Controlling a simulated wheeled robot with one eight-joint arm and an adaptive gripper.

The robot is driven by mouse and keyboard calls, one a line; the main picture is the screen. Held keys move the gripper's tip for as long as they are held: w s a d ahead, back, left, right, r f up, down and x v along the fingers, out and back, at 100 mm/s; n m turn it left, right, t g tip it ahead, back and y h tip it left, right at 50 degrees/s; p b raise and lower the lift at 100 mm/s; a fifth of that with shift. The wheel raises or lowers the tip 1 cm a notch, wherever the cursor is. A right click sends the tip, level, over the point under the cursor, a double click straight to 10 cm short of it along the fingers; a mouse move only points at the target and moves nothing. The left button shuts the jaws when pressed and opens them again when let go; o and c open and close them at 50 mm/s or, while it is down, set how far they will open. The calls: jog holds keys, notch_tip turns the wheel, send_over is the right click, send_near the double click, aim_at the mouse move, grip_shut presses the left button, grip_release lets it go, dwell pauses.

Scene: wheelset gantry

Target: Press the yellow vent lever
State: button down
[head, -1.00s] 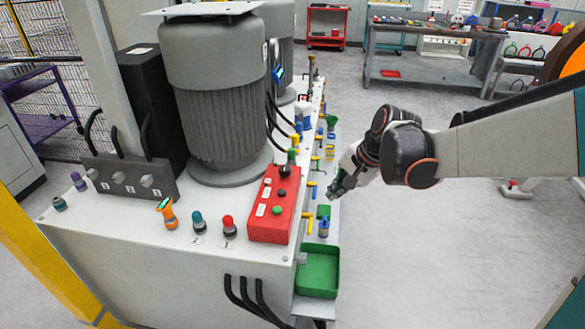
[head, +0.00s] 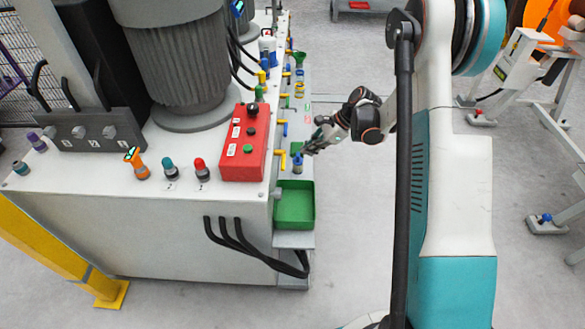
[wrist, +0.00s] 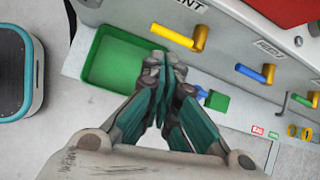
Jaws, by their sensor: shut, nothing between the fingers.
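The yellow vent lever (wrist: 180,38) sticks out from the machine's side panel in the wrist view, beside a partly hidden label ending in "ENT". In the head view the yellow lever (head: 280,154) is on the machine's right side, just beyond the green tray. My gripper (wrist: 165,62) is shut and empty, its fingertips together over the edge of the green tray and below the lever in the picture. They appear apart from the lever. In the head view my gripper (head: 308,150) is just right of the lever.
The open green tray (head: 295,206) sits on a ledge at the machine's near right corner. A blue lever (wrist: 255,73) is on the same panel to the right. A red control box (head: 244,143) stands on top.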

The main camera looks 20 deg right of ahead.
notch_tip(320, 180, down, 6)
jog(key=d+m+y, duration=0.1)
jog(key=m, duration=0.1)
jog(key=shift+f, duration=0.25)
jog(key=w+a+f+b, duration=0.2)
jog(key=a+f+b, duration=0.1)
jog(key=a+b, duration=0.2)
jog(key=shift+w+a+f, duration=0.15)
jog(key=shift+a+f, duration=0.2)
jog(key=shift+a, duration=0.5)
dwell(0.3)
